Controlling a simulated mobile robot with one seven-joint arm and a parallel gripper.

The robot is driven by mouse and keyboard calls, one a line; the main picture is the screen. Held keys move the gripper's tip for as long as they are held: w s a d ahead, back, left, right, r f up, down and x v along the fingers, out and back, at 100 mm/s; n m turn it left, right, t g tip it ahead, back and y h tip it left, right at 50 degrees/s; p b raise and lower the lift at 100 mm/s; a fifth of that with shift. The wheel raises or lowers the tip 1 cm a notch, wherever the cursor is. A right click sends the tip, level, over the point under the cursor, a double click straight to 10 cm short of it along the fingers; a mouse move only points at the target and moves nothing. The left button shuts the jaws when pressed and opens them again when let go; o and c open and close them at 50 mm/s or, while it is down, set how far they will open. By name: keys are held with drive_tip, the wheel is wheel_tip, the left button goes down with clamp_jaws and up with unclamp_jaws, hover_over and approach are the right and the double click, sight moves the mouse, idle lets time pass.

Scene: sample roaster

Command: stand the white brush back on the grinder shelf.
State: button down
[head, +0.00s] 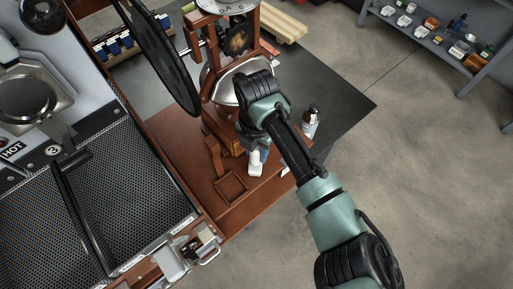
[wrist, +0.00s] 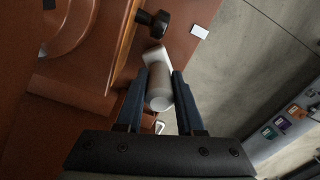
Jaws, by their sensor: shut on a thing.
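The white brush (wrist: 160,86) is between the two dark fingers of my gripper (wrist: 160,73) in the wrist view. The fingers are shut on it, and its rounded end faces the camera. In the head view the white brush (head: 255,168) shows below my gripper (head: 257,151), over the brown wooden shelf (head: 255,195) of the grinder. The shelf also shows in the wrist view (wrist: 185,45). I cannot tell whether the far end of the brush touches the shelf.
The wooden grinder (head: 222,112) with its large dark wheel (head: 160,55) stands beside my arm. A small square rim (head: 231,187) lies left of the brush. A bottle (head: 310,122) stands to the right. A black knob (wrist: 152,22) is close beyond the brush. Open floor lies right.

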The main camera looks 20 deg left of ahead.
drive_tip(key=shift+f, duration=0.1)
drive_tip(key=c, duration=0.5)
unclamp_jaws()
wheel_tip(320, 180, up, 12)
drive_tip(key=shift+r+b, duration=0.15)
drive_tip(key=shift+b, duration=0.7)
